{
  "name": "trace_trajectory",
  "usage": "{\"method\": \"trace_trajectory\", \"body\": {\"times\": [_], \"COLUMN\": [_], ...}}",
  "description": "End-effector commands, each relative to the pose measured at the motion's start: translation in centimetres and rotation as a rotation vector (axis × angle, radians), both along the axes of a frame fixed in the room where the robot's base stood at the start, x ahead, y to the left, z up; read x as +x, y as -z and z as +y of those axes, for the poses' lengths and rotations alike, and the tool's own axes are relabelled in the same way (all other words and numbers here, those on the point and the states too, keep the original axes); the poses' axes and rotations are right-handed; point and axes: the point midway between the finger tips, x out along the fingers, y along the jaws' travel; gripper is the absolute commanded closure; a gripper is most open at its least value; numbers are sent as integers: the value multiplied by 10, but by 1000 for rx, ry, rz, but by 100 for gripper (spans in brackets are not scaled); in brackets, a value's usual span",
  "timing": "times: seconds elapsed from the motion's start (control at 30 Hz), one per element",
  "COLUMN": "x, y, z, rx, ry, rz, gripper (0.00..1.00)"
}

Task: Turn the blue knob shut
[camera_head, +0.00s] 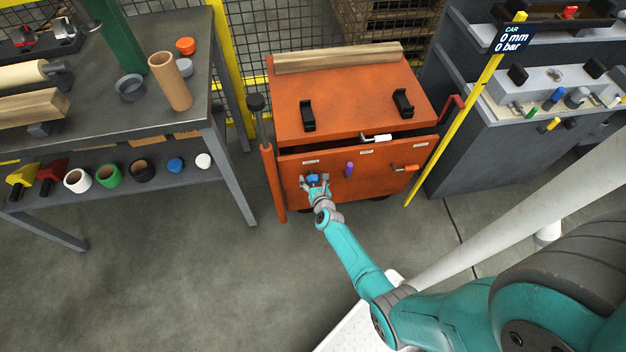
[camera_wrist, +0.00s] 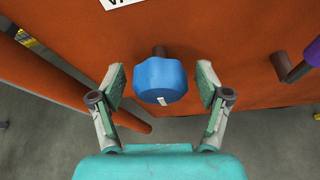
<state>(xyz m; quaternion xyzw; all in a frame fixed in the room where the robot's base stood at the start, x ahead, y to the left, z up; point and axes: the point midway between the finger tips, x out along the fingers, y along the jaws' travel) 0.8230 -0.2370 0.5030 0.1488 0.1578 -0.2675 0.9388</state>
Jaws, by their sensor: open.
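The blue knob (camera_wrist: 160,80) sits on a short dark stem on the front of the orange cabinet. In the head view the blue knob (camera_head: 312,179) shows at the cabinet's lower left, partly covered by my gripper. My gripper (camera_wrist: 161,88) is open, with one finger on each side of the knob. Gaps show between both fingers and the knob. In the head view my gripper (camera_head: 314,186) is at the cabinet front. A small white mark shows on the knob's lower face.
The orange cabinet (camera_head: 340,102) also has a purple handle (camera_head: 349,169), an orange lever (camera_head: 405,168) and a white lever (camera_head: 376,138). A grey workbench (camera_head: 105,122) is on the left.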

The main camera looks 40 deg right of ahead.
Motion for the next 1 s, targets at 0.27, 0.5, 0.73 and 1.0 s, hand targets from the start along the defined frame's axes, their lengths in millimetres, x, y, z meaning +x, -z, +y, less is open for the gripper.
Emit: {"method": "trace_trajectory", "body": {"times": [0.27, 0.5, 0.73, 1.0], "x": [0, 0, 1, 1], "y": [0, 0, 0, -1], "z": [0, 0, 1, 1], "rx": [0, -3, -33, -112], "ry": [0, 0, -1, -1], "rz": [0, 2, 22, 74], "gripper": [79, 84, 84, 84]}}
